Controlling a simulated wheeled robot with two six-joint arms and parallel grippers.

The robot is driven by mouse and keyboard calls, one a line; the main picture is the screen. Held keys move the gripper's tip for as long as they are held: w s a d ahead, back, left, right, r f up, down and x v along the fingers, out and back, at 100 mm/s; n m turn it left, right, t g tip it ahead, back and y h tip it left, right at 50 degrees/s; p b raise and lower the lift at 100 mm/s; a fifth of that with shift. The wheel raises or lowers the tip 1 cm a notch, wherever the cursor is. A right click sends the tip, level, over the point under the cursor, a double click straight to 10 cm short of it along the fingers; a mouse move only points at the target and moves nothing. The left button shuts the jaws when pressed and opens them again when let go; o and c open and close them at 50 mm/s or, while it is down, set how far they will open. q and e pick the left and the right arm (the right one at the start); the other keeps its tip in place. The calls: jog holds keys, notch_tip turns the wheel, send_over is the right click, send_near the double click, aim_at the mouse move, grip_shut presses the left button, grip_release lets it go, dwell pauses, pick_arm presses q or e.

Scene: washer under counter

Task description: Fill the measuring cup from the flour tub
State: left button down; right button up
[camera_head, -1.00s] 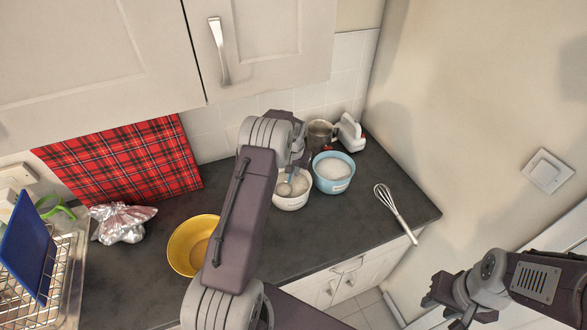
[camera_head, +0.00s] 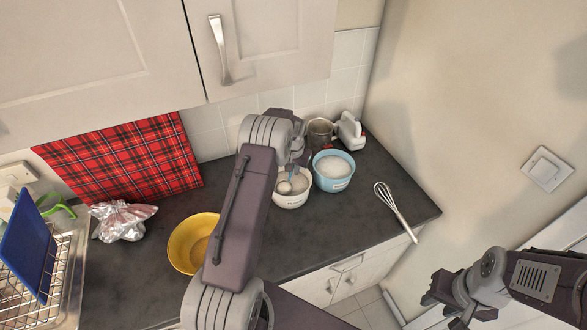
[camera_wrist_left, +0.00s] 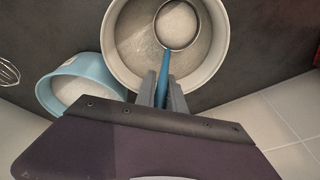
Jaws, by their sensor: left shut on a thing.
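A measuring cup (camera_wrist_left: 177,24) with a blue handle (camera_wrist_left: 163,72) is inside the white tub (camera_wrist_left: 113,62). In the left wrist view, pale powder shows in the cup and in the tub around it. My left gripper (camera_wrist_left: 161,88) is shut on the blue handle, above the tub's rim. In the head view, the white tub (camera_head: 292,202) stands on the counter, partly hidden by my left arm. A blue tub (camera_head: 333,183) beside it also holds white powder; I cannot read the labels. My right gripper (camera_head: 441,302) is far right, away from the tubs; its jaw opening is unclear.
A steel mug (camera_head: 320,132) and a white mixer (camera_head: 350,130) stand behind the tubs. A whisk (camera_head: 395,208) lies right, a yellow bowl (camera_head: 185,243) left. Cabinets hang above.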

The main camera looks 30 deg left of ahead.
pick_arm(q)
jog(key=shift+r+p, duration=3.15)
jog(key=shift+r, duration=1.5)
